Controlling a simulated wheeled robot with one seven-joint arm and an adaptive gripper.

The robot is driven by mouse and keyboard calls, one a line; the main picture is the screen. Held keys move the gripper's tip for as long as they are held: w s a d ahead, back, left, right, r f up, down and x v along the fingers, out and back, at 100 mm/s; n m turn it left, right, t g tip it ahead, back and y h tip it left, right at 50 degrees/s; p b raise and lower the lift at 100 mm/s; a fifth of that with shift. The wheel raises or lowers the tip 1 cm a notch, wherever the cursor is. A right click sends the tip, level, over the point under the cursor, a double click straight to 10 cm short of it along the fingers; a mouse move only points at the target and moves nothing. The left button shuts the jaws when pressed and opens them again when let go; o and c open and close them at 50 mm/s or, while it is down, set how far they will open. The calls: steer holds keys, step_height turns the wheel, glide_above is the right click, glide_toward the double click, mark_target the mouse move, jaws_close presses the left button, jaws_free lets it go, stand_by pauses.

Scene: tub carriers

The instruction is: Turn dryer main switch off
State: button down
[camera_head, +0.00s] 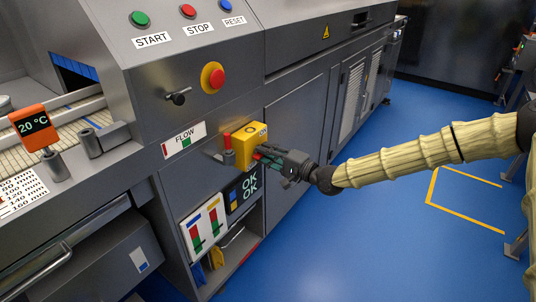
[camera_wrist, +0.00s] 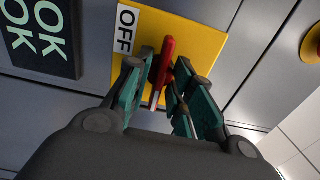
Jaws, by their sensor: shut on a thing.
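The dryer main switch is a yellow box (camera_head: 244,146) on the front of the grey machine, with an "ON" label at its upper edge in the head view. In the wrist view the yellow plate (camera_wrist: 205,45) carries an "OFF" label (camera_wrist: 126,29) and a red handle (camera_wrist: 162,72). My gripper (camera_head: 262,155) is at the switch from the right. In the wrist view its teal fingers (camera_wrist: 162,95) stand on both sides of the red handle and are shut on it. The handle's lower end is partly hidden between the fingers.
Above are a red emergency button (camera_head: 213,77) on yellow, a black knob (camera_head: 178,97) and the START, STOP and RESET buttons. An "OK OK" display (camera_head: 243,190) is below. Blue floor (camera_head: 385,215) is open on the right.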

steer(key=c, duration=1.2)
jaws_free()
steer(key=shift+w+r, duration=0.25)
steer(key=shift+r, duration=0.05)
steer(key=shift+o, duration=0.2)
steer(key=shift+s+f, duration=0.1)
steer(key=shift+f, duration=0.1)
steer(key=v, duration=1.2)
